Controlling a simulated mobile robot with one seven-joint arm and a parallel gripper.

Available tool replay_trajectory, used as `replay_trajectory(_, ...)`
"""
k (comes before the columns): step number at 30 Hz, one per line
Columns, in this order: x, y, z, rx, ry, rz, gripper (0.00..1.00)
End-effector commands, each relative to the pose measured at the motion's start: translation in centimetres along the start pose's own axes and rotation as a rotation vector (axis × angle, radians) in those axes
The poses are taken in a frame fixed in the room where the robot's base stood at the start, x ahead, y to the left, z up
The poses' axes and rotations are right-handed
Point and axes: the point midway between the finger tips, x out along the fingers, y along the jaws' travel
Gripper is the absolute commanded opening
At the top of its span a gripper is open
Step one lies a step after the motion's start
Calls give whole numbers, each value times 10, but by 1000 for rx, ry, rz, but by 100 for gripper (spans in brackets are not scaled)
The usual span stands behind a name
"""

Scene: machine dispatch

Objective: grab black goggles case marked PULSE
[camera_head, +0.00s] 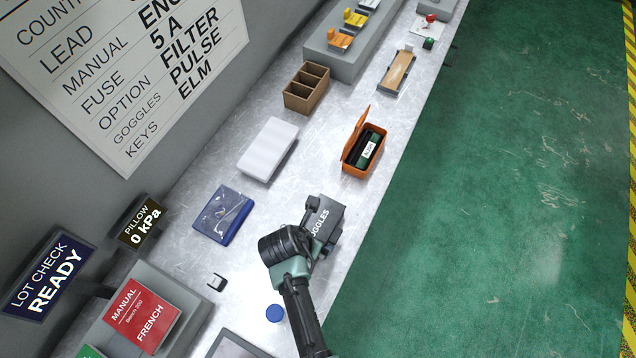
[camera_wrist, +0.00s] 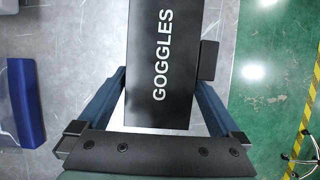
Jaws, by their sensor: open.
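A dark grey-black box marked GOGGLES (camera_head: 327,222) lies on the metal bench near its right edge. In the wrist view the dark box (camera_wrist: 160,60) fills the middle, with its white lettering running upward. I cannot see the word PULSE on it. My gripper (camera_head: 310,238) is over the lower left part of the box and hides some of it. In the wrist view my gripper (camera_wrist: 161,85) is open, with one finger on each side of the box. The fingertips are partly hidden by the box, so I cannot tell whether they touch it.
An open orange case (camera_head: 352,168) lies further up the bench, with a white block (camera_head: 268,148) and a blue-edged pouch (camera_head: 223,215) to the left. A blue disc (camera_head: 275,313) lies near my arm. A wall board (camera_head: 120,70) pairs GOGGLES with PULSE.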

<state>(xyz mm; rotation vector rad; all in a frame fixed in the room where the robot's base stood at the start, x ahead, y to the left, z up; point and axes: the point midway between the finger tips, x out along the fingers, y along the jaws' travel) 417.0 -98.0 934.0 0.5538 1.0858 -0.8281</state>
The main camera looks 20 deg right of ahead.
Motion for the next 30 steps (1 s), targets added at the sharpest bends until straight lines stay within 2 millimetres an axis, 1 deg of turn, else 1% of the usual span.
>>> replay_trajectory(5, 0, 0, 0, 0, -1, 1, 100)
replay_trajectory(6, 0, 0, 0, 0, -1, 1, 98)
replay_trajectory(8, 0, 0, 0, 0, -1, 1, 87)
replay_trajectory(12, 0, 0, 0, 0, -1, 1, 62)
replay_trajectory(17, 0, 0, 0, 0, -1, 1, 33)
replay_trajectory(18, 0, 0, 0, 0, -1, 1, 26)
replay_trajectory(20, 0, 0, 0, 0, -1, 1, 17)
replay_trajectory(30, -4, 1, 3, 1, -3, 3, 17)
